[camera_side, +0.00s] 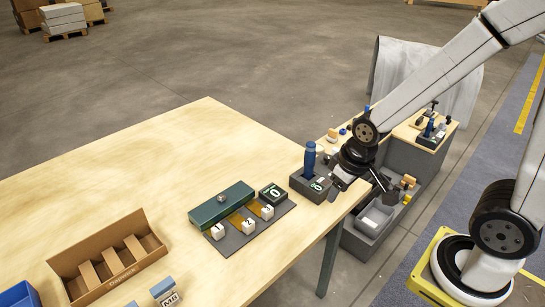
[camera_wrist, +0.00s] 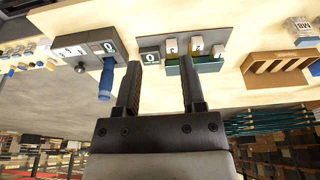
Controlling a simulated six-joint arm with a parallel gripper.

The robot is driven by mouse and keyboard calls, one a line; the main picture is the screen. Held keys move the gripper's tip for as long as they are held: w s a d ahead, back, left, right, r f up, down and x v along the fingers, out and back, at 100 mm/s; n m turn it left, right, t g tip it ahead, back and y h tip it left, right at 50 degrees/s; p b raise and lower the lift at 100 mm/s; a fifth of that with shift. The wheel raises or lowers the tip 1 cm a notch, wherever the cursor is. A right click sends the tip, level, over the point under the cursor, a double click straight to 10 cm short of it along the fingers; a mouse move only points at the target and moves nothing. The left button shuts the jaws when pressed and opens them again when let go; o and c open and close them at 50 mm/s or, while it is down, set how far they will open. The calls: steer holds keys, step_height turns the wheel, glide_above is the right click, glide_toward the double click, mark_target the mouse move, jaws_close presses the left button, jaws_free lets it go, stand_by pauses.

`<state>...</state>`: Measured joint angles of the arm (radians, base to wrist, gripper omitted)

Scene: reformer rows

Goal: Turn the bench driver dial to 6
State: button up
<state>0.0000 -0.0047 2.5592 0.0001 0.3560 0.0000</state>
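The bench driver unit is a grey box (camera_side: 313,187) near the table's right edge, with a blue-handled driver (camera_side: 310,157) upright in it and a display reading 0. In the wrist view, the blue driver handle (camera_wrist: 105,82) and the display (camera_wrist: 108,47) lie left of my fingers. A small dark knob (camera_wrist: 80,68) sits beside the driver; I cannot tell for certain that it is the dial. My gripper (camera_side: 350,180) is just right of the unit in the side view. In the wrist view my gripper (camera_wrist: 161,63) is open, with nothing between its fingers.
A green block with a round knob (camera_side: 222,200), a second display reading 0 (camera_side: 272,193) and white cubes numbered 1 to 3 (camera_side: 248,226) stand left of the unit. A cardboard tray (camera_side: 137,250) is farther left. The table's back half is clear.

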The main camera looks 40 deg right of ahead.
steer(key=shift+o, duration=1.4)
steer(key=shift+r, duration=0.2)
steer(key=shift+w+v, duration=0.5)
steer(key=shift+v, duration=1.8)
steer(key=g, duration=0.3)
glide_above(328, 156)
step_height(328, 156, down, 13)
steer(key=shift+f, duration=0.25)
steer(key=shift+s+f, duration=0.1)
steer(key=shift+f, duration=3.8)
